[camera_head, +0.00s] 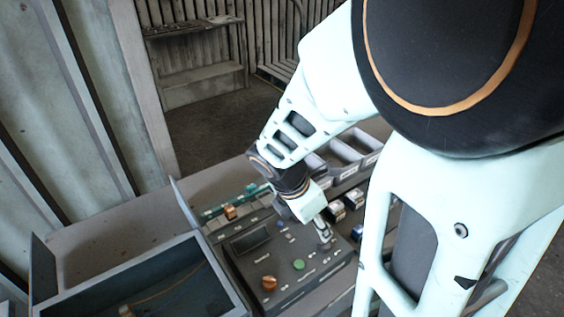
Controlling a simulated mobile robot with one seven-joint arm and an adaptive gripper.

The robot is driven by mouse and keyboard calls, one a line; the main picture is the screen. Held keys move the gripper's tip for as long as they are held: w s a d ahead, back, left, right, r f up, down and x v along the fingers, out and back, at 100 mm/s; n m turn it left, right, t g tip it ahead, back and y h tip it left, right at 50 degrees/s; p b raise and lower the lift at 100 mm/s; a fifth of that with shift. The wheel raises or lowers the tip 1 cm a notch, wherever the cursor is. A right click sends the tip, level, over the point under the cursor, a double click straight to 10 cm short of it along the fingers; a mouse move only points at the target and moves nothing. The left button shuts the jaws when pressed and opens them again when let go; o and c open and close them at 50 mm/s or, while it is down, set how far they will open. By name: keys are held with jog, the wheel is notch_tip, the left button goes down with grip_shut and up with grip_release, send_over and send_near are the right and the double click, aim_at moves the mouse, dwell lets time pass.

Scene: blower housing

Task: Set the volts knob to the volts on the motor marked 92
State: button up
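A dark control panel (262,262) sits on the bench, with a small dark display (250,239), an orange-red knob (269,283), a green button (298,264) and a blue button (283,223). My gripper (325,240) points down at the right side of the panel. It is small in view, and whatever lies between its fingers is hidden, so I cannot tell whether it is open or touching a knob. The panel lettering is too small to read. No motor marked 92 can be made out.
An open grey box (150,262) with wires stands left of the panel. Small coloured boxes (337,211) stand to the right, near grey bins (342,152). Small parts, one orange (230,211), line the panel's back edge. My arm covers the right side of the view.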

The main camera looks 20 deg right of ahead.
aim_at(321, 244)
jog(key=b+x, duration=0.6)
jog(key=x, duration=0.3)
jog(key=shift+f, duration=0.1)
jog(key=shift+b+x, duration=0.75)
jog(key=shift+c, duration=0.5)
jog(key=c, duration=1)
